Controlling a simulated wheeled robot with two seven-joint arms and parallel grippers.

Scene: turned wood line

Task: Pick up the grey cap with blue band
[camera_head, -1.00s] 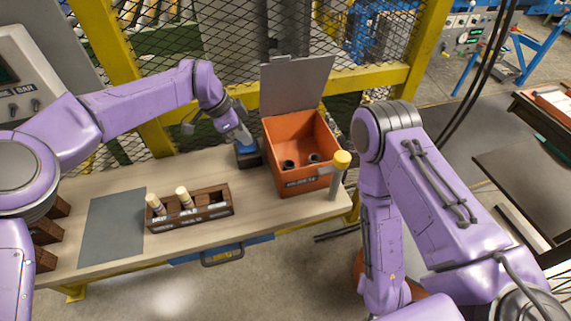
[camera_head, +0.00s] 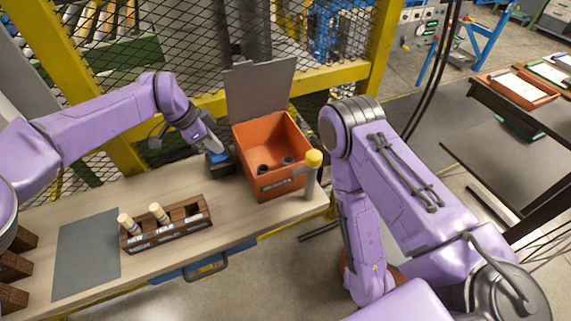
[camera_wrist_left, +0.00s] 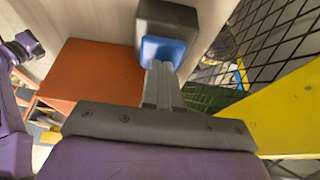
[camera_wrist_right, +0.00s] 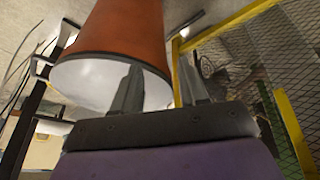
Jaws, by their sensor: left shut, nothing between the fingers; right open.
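Two small dark round pieces, one at the left (camera_head: 263,169) and one at the right (camera_head: 288,161), lie inside an open orange bin (camera_head: 278,184); I cannot make out a blue band on either. My left gripper (camera_head: 214,147) is shut and empty, its tips at the blue top of a small dark block (camera_head: 222,167) left of the bin. In the left wrist view the closed fingers (camera_wrist_left: 161,70) overlap the blue face (camera_wrist_left: 163,50); contact is unclear. My right gripper (camera_wrist_right: 163,67) is open in its wrist view, beside a large orange round body (camera_wrist_right: 122,35) with a white end.
A dark wooden rack (camera_head: 167,236) with two pale pegs stands on the bench, beside a grey mat (camera_head: 87,252). A yellow-topped post (camera_head: 313,160) stands at the bin's right front. A mesh fence with yellow posts (camera_head: 382,50) closes the back.

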